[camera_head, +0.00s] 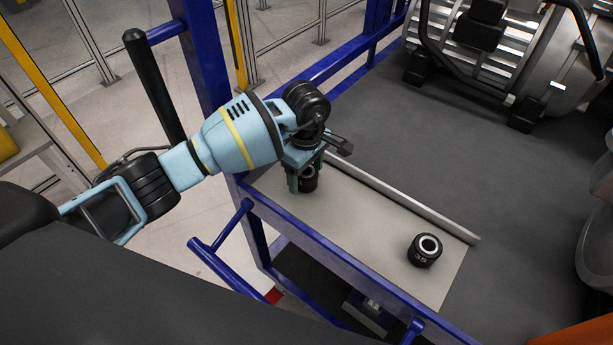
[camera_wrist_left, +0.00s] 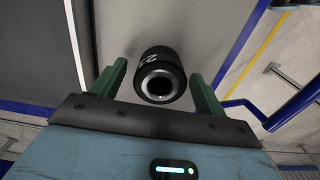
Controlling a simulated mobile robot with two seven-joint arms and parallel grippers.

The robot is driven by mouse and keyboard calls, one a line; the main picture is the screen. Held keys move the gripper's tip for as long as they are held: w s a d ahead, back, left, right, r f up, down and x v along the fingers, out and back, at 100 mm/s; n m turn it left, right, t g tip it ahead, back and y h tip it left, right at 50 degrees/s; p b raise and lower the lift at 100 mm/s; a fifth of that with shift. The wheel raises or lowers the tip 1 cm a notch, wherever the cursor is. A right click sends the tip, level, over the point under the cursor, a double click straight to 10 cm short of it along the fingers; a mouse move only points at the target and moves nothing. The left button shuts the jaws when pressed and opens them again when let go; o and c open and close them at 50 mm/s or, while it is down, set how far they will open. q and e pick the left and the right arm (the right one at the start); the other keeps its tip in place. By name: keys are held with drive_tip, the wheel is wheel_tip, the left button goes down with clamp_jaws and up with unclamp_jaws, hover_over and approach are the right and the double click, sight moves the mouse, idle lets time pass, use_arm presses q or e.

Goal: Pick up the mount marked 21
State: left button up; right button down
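A black cylindrical mount (camera_wrist_left: 161,78) with a light ring around its hole stands on the grey shelf plate (camera_head: 375,235). Its white digits are upside down in the left wrist view and look like 21. In the head view this mount (camera_head: 309,180) is partly hidden behind my left gripper (camera_head: 302,182). The left gripper (camera_wrist_left: 158,88) is open, with one green finger on each side of the mount and a visible gap to both sides. My right gripper is not in view.
A second black mount (camera_head: 425,251), whose digits look like 35, stands near the right end of the plate. A raised metal lip (camera_head: 400,196) runs along the plate's far edge. Blue frame bars (camera_head: 315,245) border its near side. The plate between the mounts is clear.

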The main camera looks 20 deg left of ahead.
use_arm(q)
drive_tip(key=c, duration=1.2)
drive_tip(key=shift+c, duration=0.3)
drive_tip(key=shift+r, duration=0.5)
wheel_tip(320, 180, up, 2)
drive_tip(key=shift+r, duration=0.25)
drive_tip(key=s+r, duration=0.1)
drive_tip(key=s, duration=1.5)
drive_tip(key=shift+d+r, duration=0.25)
drive_tip(key=shift+d, duration=0.2)
